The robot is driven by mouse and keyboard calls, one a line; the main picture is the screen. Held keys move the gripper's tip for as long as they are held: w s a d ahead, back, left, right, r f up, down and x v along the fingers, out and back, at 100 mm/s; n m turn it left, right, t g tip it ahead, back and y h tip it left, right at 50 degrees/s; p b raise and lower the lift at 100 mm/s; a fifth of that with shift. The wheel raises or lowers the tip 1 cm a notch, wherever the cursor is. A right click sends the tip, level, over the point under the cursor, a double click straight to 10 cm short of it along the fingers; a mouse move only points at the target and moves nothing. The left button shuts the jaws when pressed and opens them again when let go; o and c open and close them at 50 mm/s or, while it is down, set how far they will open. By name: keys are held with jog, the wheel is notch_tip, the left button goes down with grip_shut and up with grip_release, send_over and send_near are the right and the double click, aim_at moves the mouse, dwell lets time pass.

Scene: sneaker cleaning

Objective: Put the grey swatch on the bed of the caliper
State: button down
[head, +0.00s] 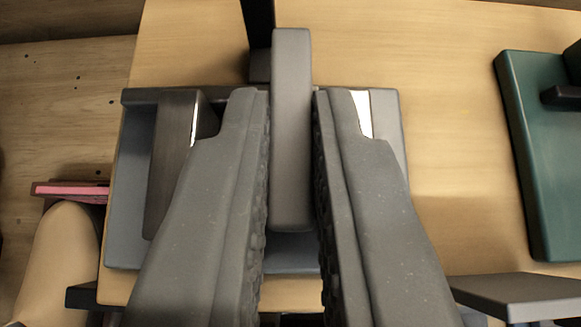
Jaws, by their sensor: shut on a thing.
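The grey swatch (291,130), a long flat bar, stands out between the two fingers of my gripper (291,110). The fingers are shut on its sides, and its far end reaches past the fingertips. Below it is a blue-grey tray-like base (128,190) with a raised rim, partly hidden by my fingers. I cannot tell whether the swatch touches this base. At the right edge is a green slab (530,150) with a dark part (562,95) on it, cut off by the frame. Which of these is the caliper is not clear.
A darker grey bar (172,165) lies in the left of the base. A black post (258,25) stands behind the swatch. A pink-edged object (75,190) and a tan rounded shape (60,260) are at lower left. The light wooden top (440,80) is clear between base and slab.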

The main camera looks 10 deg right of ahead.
jog(key=c, duration=1.5)
grip_release()
jog(key=b+v, duration=0.2)
jog(key=v, duration=1)
jog(key=shift+d, duration=0.1)
jog(key=w+a+r+n+t+y, duration=0.1)
jog(key=w+a+r+n+t, duration=0.15)
jog(key=a+r, duration=1.65)
jog(key=s+a+r+t+y, duration=0.1)
jog(key=s+a+r, duration=0.2)
jog(key=a+r, duration=0.5)
jog(key=s+a+r+t, duration=0.1)
jog(key=s+a+r, duration=0.3)
jog(key=a+r, duration=0.4)
jog(key=shift+a+y, duration=0.4)
jog(key=shift+a, duration=0.05)
